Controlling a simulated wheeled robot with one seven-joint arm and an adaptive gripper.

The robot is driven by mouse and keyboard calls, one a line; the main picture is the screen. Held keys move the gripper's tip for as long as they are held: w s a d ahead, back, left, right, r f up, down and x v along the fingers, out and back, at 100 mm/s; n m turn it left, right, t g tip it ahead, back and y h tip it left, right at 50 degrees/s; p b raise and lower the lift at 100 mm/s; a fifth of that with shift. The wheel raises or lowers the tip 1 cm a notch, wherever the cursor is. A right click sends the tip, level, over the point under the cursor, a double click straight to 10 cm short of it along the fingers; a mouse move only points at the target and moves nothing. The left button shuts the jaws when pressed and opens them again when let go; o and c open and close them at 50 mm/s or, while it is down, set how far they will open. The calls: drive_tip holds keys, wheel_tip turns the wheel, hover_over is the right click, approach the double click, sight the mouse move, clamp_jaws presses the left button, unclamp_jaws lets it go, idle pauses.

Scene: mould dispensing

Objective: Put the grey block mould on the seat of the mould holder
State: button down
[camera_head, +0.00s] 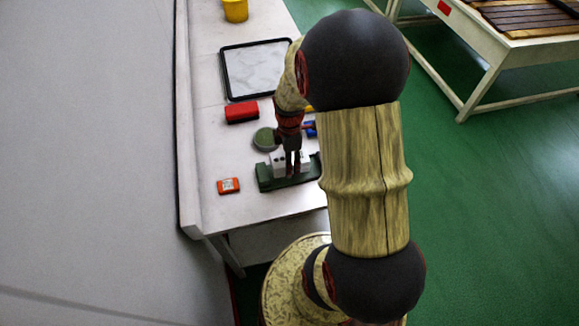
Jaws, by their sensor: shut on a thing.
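The grey block mould (278,160) is a pale block with dark spots on its top, near the front of the white table. My gripper (292,168) points down and is shut on it; the fingers and wrist hide its middle. The mould holder (265,181) appears as a dark green base under and around the block. The block is over the holder in the picture, but I cannot tell whether it touches the seat or hangs just above it. My arm hides the holder's right end.
Near the holder are an orange-red case (228,186), a green round dish (265,139) and a red block (242,112). A black-rimmed tray (224,75) and a yellow cup (236,10) are farther back. A blue thing (310,129) is partly hidden. The wall borders the table's left.

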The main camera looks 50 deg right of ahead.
drive_tip(key=shift+w+d+f+b, duration=0.15)
drive_tip(key=shift+f+b, duration=0.15)
drive_tip(key=shift+f, duration=1.35)
drive_tip(key=shift+f, duration=0.2)
drive_tip(key=c, duration=1)
unclamp_jaws()
drive_tip(key=shift+o, duration=0.8)
drive_tip(key=shift+r, duration=0.15)
